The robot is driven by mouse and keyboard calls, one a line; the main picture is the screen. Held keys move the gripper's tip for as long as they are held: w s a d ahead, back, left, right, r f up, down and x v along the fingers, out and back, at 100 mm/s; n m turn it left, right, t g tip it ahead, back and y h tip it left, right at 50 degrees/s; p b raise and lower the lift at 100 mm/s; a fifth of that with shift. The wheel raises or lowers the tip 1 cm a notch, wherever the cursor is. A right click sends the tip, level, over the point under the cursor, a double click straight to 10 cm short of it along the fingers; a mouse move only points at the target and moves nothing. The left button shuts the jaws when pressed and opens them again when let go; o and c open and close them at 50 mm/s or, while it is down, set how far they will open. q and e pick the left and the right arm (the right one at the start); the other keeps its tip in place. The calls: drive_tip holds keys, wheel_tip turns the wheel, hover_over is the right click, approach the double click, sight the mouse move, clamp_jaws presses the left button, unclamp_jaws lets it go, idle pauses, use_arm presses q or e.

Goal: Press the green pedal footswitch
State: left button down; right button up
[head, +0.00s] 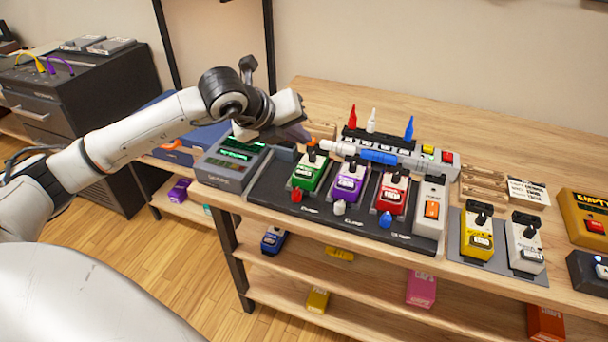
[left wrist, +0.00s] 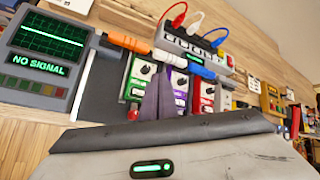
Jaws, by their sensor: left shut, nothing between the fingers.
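The footswitch itself is too small to make out clearly. My right gripper is out of view.
A purple pedal (head: 348,184) and a red pedal (head: 391,194) stand right of the green one. A grey screen unit (head: 228,165) reading "NO SIGNAL" is to the left. Orange, white and blue plugs lie behind the row. A white switch box (head: 431,207) ends the board.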

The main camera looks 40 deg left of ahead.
use_arm(q)
drive_tip(key=b, duration=0.3)
hover_over(301, 178)
wheel_tip(301, 178, down, 6)
drive_tip(key=shift+r, duration=0.1)
drive_tip(key=shift+f+b, duration=0.35)
drive_tip(key=shift+b, duration=0.2)
drive_tip(key=shift+f, duration=0.2)
drive_tip(key=shift+r, duration=0.1)
drive_tip(key=shift+b, duration=0.3)
idle(0.7)
drive_tip(key=shift+f+b, duration=0.45)
drive_tip(key=shift+b, duration=0.25)
